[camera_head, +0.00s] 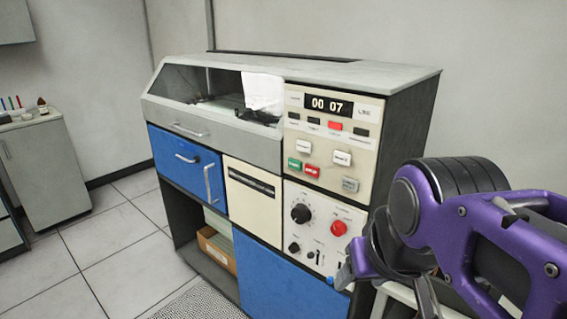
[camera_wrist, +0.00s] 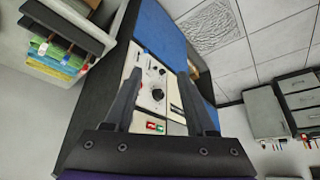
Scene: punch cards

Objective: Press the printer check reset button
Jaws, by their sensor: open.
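The printer cabinet's upper control panel (camera_head: 333,140) is cream, with a counter display (camera_head: 329,105) reading 00 07. Below the display are a small red button (camera_head: 335,127), white buttons (camera_head: 342,158), a green button (camera_head: 295,164), a red button (camera_head: 312,170) and a grey button (camera_head: 350,185). The labels are too small to read, so I cannot tell which is printer check reset. My gripper (camera_wrist: 160,75) is open and empty, with the panels showing beyond its fingers. The green and red buttons (camera_wrist: 155,127) also show in the wrist view. In the head view my arm is right of the cabinet.
A lower white panel has a black knob (camera_head: 301,213) and a round red button (camera_head: 338,228). Blue doors (camera_head: 185,165) and a glass-fronted hopper (camera_head: 205,85) are at left. Shelves with coloured stacks (camera_wrist: 58,52) stand beside the cabinet. Tiled floor is clear at left.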

